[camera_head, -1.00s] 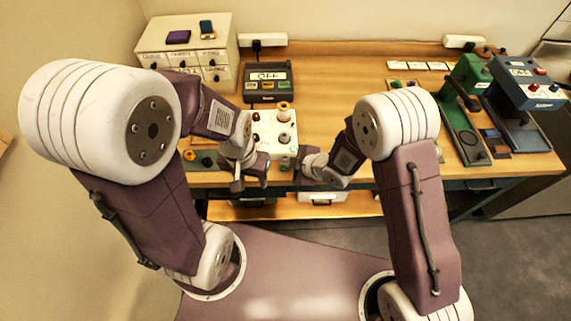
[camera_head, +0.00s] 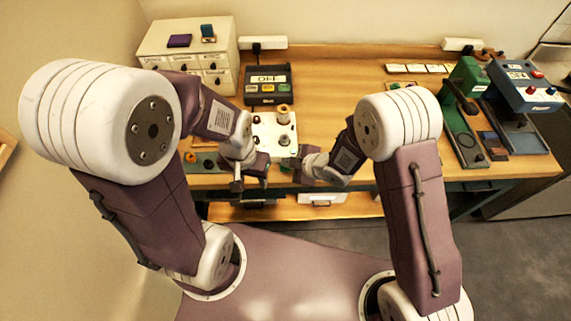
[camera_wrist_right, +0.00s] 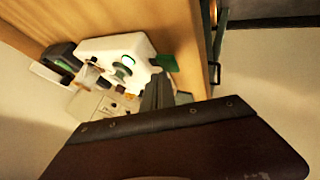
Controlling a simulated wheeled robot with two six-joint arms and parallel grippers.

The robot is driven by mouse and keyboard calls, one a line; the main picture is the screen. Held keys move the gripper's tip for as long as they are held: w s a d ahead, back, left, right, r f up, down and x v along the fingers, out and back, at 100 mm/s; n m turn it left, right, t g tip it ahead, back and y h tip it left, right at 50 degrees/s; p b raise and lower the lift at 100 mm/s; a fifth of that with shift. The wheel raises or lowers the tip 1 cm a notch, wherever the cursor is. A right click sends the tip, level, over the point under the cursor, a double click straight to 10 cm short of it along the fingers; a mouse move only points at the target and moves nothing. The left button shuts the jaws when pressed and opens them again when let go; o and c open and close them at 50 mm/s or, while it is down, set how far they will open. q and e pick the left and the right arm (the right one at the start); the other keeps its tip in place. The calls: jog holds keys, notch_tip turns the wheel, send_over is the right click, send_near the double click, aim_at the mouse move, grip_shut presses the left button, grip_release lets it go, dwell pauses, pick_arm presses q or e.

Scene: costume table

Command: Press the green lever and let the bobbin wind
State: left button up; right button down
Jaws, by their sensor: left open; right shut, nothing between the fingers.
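The white winder (camera_head: 264,134) stands near the table's front edge, with a tan thread spool (camera_head: 283,113) and dark knobs on top. It also shows in the right wrist view (camera_wrist_right: 100,46). The green lever (camera_wrist_right: 167,62) sticks out from the winder's side in the right wrist view. A bobbin with a green ring (camera_wrist_right: 122,69) sits on the winder there. My right gripper (camera_head: 299,172) is shut and empty, close to the winder's front right corner; its fingers (camera_wrist_right: 155,95) point toward the lever, and contact cannot be told. My left gripper (camera_head: 251,181) is open and empty at the winder's front left.
A dark control box (camera_head: 268,84) reading OFF stands behind the winder. A white drawer cabinet (camera_head: 190,45) is at back left. A green press (camera_head: 462,105) and a blue machine (camera_head: 525,85) are at right. The table middle (camera_head: 330,85) is clear.

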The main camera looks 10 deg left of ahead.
aim_at(288, 169)
jog(key=shift+r, duration=0.3)
notch_tip(288, 169, up, 5)
jog(key=p, duration=0.4)
jog(key=shift+r, duration=0.1)
dwell(0.7)
